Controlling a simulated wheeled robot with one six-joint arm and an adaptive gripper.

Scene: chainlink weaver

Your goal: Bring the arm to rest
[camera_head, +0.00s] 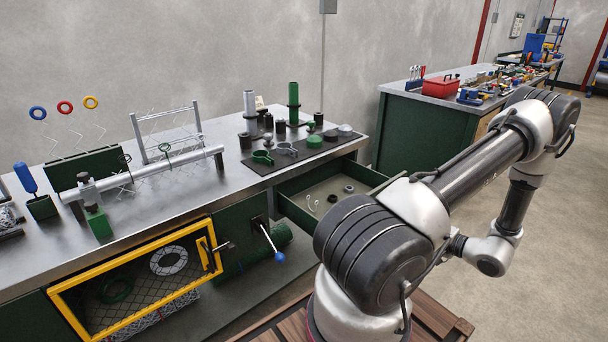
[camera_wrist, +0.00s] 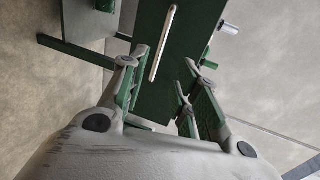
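My arm (camera_head: 475,165) is raised, bent at the elbow, with its wrist (camera_head: 490,255) hanging low at the right; the head view does not clearly show my gripper. In the wrist view my gripper (camera_wrist: 165,62) is open, its two green-padded fingers apart. A dark green panel with a pale bar (camera_wrist: 162,45), which looks like a drawer front and handle, lies beyond and between the fingers. The bar does not appear gripped; whether either finger touches the panel is unclear.
An open green drawer (camera_head: 353,171) sticks out of the steel workbench (camera_head: 203,203), with small rings and hooks inside. A yellow-framed mesh door (camera_head: 62,303) is below, at left. A blue-knobbed lever (camera_head: 279,257) juts forward. A second bench (camera_head: 432,106) stands behind; floor is clear at right.

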